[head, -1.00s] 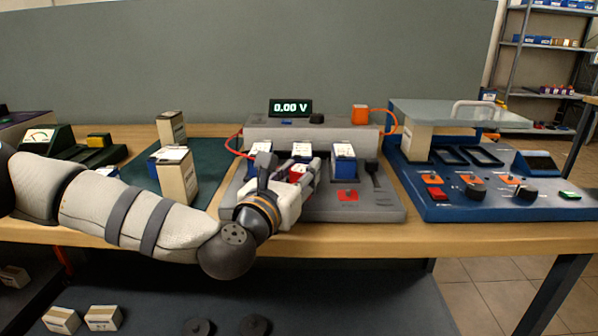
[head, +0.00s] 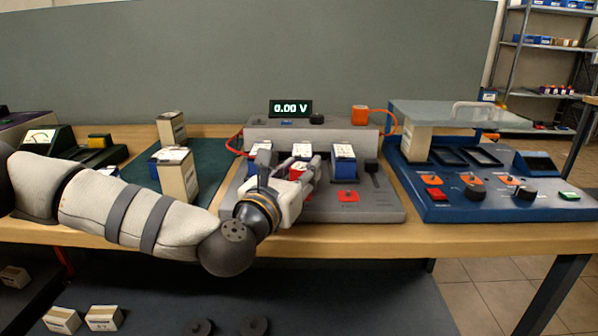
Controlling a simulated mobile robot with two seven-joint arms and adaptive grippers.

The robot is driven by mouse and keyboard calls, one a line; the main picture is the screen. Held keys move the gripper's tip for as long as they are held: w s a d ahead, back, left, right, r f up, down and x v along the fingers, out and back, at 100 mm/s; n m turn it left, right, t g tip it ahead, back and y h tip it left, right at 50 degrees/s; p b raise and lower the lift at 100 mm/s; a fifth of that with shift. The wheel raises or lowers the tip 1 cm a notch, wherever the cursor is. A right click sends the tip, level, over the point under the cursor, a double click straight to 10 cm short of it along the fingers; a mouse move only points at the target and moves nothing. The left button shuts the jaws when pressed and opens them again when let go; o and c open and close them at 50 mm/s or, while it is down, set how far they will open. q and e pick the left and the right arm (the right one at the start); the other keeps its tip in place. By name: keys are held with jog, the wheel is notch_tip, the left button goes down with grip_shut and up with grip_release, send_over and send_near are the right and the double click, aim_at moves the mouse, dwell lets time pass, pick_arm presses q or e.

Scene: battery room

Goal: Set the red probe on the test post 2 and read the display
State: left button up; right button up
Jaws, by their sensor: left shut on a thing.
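The grey test station (head: 375,208) stands at the middle of the bench. Its display (head: 290,108) reads 0.00 V. Several blue-and-white blocks, one of them at the right (head: 344,160), stand in a row on it; I cannot tell which post is number 2. My left gripper (head: 306,178) is over the front of the station, before the middle block, and is shut on a small red thing, likely the red probe (head: 297,172), mostly hidden by the fingers. I cannot tell whether its tip touches a post. A red cable (head: 233,142) loops at the station's left. My right gripper is not in view.
A blue console (head: 470,205) with knobs and a raised clear cover stands at the right. Pale boxes (head: 178,180) stand on a green mat (head: 208,190) at the left, behind my arm. An orange block (head: 359,115) sits at the station's back right.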

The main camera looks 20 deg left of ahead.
pick_arm(q)
jog(key=shift+r, duration=0.5)
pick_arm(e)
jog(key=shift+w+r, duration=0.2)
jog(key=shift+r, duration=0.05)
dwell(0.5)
pick_arm(q)
jog(key=shift+r+p, duration=0.45)
jog(key=shift+r, duration=0.3)
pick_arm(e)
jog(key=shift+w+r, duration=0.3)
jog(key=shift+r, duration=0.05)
pick_arm(q)
jog(key=shift+f, duration=0.15)
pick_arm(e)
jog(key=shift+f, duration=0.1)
pick_arm(q)
jog(key=o, duration=0.9)
